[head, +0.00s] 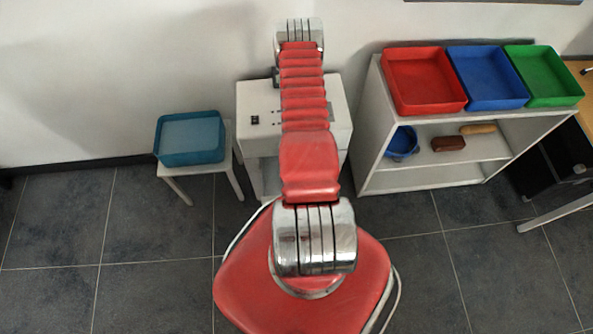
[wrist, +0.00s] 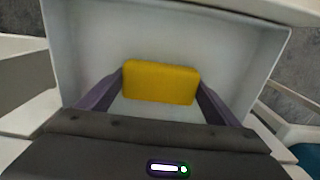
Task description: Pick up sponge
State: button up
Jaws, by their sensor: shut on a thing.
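A yellow sponge (wrist: 160,82) shows in the wrist view, between the two purple fingers of my gripper (wrist: 160,90). The fingers are shut on its left and right ends. The sponge is inside or just above a pale open box (wrist: 268,50), whose walls surround it. I cannot tell whether it still touches the box floor. In the head view my arm hides the gripper and the sponge.
A white cabinet (head: 255,125) stands behind my arm. A teal tray (head: 190,157) sits on a white stool at left. At right, a white shelf (head: 375,130) carries red (head: 425,108), blue (head: 490,102) and green (head: 545,98) trays. Clear floor lies between them.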

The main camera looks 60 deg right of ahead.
dwell(0.3)
notch_tip(320, 180, up, 18)
dwell(0.8)
dwell(1.6)
